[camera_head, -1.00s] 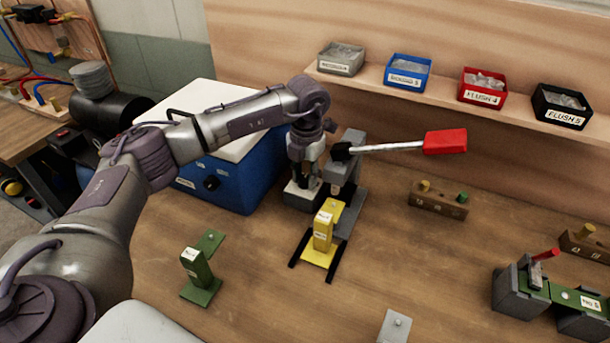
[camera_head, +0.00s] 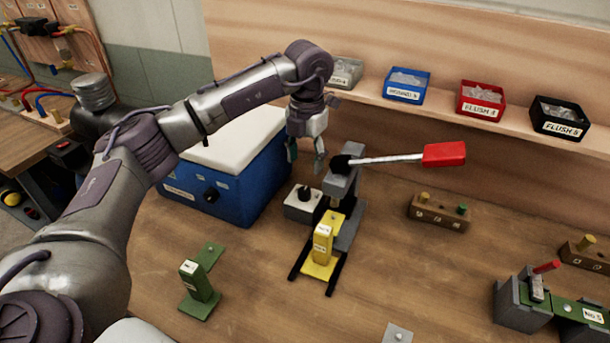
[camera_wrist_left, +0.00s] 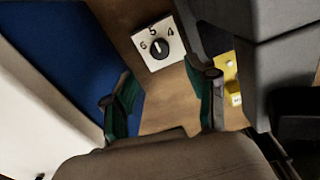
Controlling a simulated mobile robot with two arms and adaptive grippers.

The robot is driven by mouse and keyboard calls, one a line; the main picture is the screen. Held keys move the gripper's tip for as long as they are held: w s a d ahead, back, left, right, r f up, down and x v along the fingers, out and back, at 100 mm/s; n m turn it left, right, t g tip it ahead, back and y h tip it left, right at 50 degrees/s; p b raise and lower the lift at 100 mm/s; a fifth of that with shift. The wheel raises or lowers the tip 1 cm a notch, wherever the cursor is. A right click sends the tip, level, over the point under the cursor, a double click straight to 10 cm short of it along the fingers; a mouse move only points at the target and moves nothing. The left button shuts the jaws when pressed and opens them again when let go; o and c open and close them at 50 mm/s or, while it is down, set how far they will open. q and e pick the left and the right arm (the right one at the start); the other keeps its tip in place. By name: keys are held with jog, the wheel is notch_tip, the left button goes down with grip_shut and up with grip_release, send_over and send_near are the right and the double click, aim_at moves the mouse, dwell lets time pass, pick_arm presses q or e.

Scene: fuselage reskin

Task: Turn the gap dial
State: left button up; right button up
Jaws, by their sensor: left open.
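The gap dial is a black knob (camera_head: 304,193) on a small pale box (camera_head: 300,208), beside the grey lever press (camera_head: 342,188). In the left wrist view the knob (camera_wrist_left: 159,48) sits below the numbers 6, 5 and 4, and its white mark seems to point toward 5. My left gripper (camera_head: 305,163) is open and empty, above the dial and apart from it. In the wrist view its green-padded fingers (camera_wrist_left: 160,90) are spread wide, with the dial beyond them. My right gripper is not in view.
A blue box with a white lid (camera_head: 225,165) stands close on the left. The press's red-handled lever (camera_head: 444,154) reaches right. A yellow block (camera_head: 323,245) is in front of the press, and a green bracket (camera_head: 199,290) stands front left. Bins line the shelf.

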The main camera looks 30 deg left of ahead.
pick_arm(q)
jog(key=shift+r, duration=1.45)
